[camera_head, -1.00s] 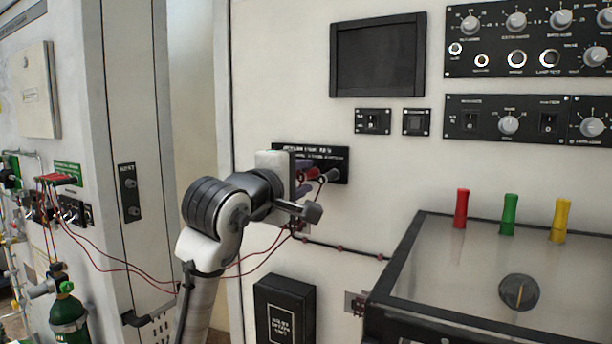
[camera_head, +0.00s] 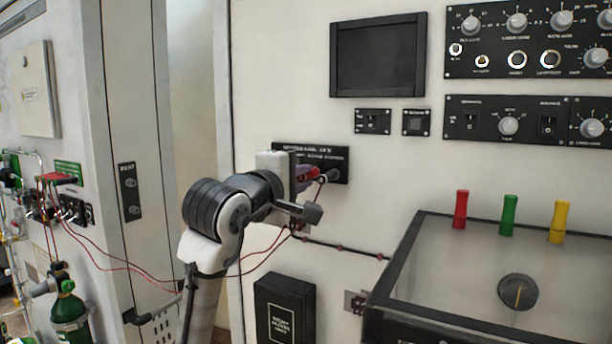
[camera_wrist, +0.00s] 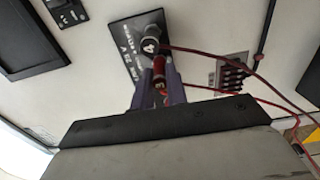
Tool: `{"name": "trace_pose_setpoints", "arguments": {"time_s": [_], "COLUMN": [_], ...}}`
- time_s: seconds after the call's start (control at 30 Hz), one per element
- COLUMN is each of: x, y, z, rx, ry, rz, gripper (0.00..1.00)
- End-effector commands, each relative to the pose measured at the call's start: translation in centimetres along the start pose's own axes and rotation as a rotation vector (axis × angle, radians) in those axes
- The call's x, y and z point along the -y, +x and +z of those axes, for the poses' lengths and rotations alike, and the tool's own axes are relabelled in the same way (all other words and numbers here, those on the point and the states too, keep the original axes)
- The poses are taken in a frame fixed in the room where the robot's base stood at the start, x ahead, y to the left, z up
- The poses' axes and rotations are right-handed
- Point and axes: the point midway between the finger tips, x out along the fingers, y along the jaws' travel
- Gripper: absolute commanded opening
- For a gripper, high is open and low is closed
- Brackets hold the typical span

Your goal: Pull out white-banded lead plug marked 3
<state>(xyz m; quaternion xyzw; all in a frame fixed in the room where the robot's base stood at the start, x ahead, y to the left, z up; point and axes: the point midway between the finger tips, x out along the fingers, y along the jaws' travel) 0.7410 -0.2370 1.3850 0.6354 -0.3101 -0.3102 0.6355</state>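The lead plug between my fingers shows in the wrist view as a red body (camera_wrist: 159,68) with a dark, pale-marked end; the mark looks like a 3 but is small. My gripper (camera_wrist: 160,88) has its purple fingers on either side of this plug, close against it. In the head view, my gripper (camera_head: 305,178) is at the black jack panel (camera_head: 338,160), with red showing between the fingers. A neighbouring plug marked 4 (camera_wrist: 150,45) sits in the panel just beyond. The socket end of the gripped plug is hidden.
Red leads (camera_wrist: 215,55) run from the plugs across the right of the wrist view. A small terminal block (camera_wrist: 232,72) is beside the panel. A glass-topped case (camera_head: 450,260) stands at the right with red, green and yellow handles behind it.

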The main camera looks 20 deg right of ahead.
Motion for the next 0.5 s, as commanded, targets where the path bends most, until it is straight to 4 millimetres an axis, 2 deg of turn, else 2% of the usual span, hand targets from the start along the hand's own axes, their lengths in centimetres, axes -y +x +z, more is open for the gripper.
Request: {"name": "trace_pose_setpoints", "arguments": {"time_s": [0.27, 0.5], "x": [0.0, 0.0], "y": [-0.1, -1.1], "z": [0.0, 0.0], "rx": [0.000, 0.000], "ry": [0.000, 0.000], "rz": [0.000, 0.000], "gripper": [0.00, 0.00]}}
